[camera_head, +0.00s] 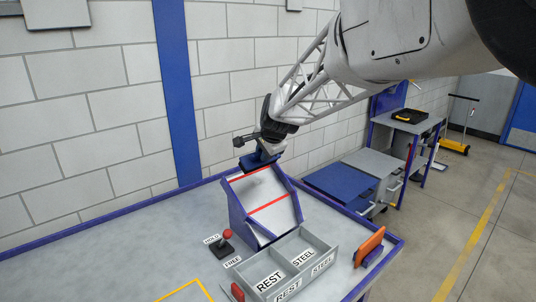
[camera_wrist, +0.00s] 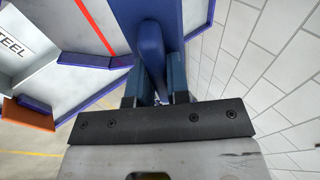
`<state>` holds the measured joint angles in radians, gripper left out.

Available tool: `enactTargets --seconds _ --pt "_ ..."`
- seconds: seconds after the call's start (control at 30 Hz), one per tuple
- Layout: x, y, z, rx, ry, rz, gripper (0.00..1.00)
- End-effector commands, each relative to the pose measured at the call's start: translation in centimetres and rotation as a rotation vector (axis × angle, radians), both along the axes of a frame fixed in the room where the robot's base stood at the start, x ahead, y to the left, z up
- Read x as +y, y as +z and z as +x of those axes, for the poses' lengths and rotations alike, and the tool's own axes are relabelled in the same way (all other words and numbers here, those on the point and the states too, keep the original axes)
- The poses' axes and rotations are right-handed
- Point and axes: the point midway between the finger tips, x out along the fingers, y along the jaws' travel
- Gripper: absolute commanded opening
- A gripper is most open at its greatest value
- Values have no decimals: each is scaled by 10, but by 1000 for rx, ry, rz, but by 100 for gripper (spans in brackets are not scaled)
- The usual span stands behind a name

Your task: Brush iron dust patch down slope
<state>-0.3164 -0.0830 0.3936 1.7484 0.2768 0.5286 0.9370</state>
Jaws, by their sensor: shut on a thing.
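The slope (camera_head: 272,204) is a pale tilted plate between blue side walls, crossed by an upper and a lower red line. A faint grey smudge (camera_head: 257,182) just below the upper red line may be the iron dust patch; its outline is unclear. My gripper (camera_head: 268,148) is at the top end of the slope, shut on a blue tool (camera_head: 258,161), probably the brush. In the wrist view the tool's blue handle (camera_wrist: 150,45) stands between the fingers. The tool's lower edge is hidden, so I cannot tell whether it touches the slope.
A grey tray (camera_head: 330,245) with REST and STEEL compartments stands at the slope's foot. A red-knobbed lever (camera_head: 227,236) with HOLD and FREE labels is left of it. An orange plate (camera_head: 369,246) in a blue holder stands right. The table's left side (camera_head: 110,255) is clear.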

Motion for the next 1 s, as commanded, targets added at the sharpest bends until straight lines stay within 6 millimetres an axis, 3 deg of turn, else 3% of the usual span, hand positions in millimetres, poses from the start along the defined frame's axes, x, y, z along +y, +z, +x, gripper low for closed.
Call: enactTargets --seconds 0.37,1.0 --pt "4 -8 3 1 0 0 0" --pt "22 -47 22 0 0 0 0"
